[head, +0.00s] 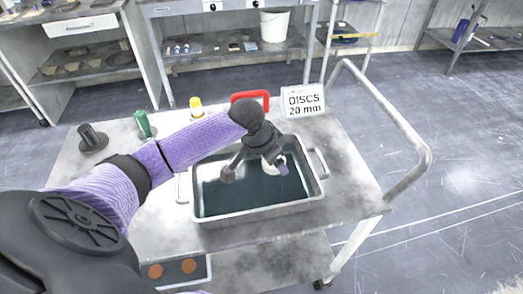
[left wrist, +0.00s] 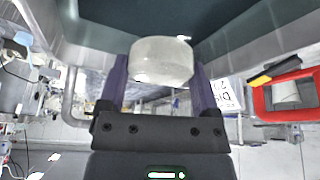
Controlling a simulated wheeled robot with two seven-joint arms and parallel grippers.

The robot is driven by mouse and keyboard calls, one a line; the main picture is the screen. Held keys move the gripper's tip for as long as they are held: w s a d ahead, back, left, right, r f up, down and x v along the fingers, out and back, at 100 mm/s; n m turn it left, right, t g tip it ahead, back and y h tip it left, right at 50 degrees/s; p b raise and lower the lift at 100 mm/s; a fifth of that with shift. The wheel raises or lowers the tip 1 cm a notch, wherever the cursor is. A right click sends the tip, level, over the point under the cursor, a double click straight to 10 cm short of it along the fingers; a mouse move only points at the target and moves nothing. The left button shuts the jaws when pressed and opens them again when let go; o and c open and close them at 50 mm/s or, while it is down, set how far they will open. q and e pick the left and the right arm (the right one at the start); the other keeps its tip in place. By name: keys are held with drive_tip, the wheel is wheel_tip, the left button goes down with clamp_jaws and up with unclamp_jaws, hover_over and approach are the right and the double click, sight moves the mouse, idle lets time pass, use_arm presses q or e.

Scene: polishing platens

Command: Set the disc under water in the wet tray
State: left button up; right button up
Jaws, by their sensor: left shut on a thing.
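The wet tray (head: 255,213) is a metal pan with side handles on the cart top, holding dark water (head: 240,192). My left gripper (head: 262,168) reaches in from the left and points down over the tray. It is shut on a pale, whitish disc (left wrist: 161,60), held between its two purple fingers in the left wrist view. In the head view the disc is mostly hidden by the gripper. The tray's wall and water show behind the disc in the left wrist view. I cannot tell whether the disc touches the water. My right gripper is not in view.
A sign (head: 304,101) reading "DISCS 20 mm" and a red handle-shaped piece (head: 250,96) stand behind the tray. A green bottle (head: 144,125), a yellow-topped bottle (head: 196,108) and a dark knobbed piece (head: 92,138) stand at left. A cart rail (head: 405,130) bounds the right.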

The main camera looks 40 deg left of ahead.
sight(274, 183)
use_arm(q)
wheel_tip(274, 183, down, 6)
drive_tip(key=shift+f+b, duration=0.1)
drive_tip(key=shift+b, duration=1)
drive_tip(key=shift+f, duration=0.3)
drive_tip(key=shift+r, duration=0.2)
drive_tip(key=shift+s+d+f, duration=0.1)
drive_tip(key=shift+s+f, duration=0.3)
drive_tip(key=shift+f, duration=0.3)
drive_tip(key=o, duration=1.1)
drive_tip(key=shift+o, duration=0.2)
drive_tip(key=shift+r, duration=0.2)
drive_tip(key=p+v, duration=0.1)
drive_tip(key=v, duration=0.3)
drive_tip(key=p+v, duration=0.2)
drive_tip(key=v, duration=0.2)
drive_tip(key=w+p+v, duration=0.1)
drive_tip(key=p+v, duration=0.1)
drive_tip(key=v, duration=0.2)
drive_tip(key=shift+r, duration=0.25)
drive_tip(key=shift+s+r, duration=0.15)
drive_tip(key=shift+r, duration=0.1)
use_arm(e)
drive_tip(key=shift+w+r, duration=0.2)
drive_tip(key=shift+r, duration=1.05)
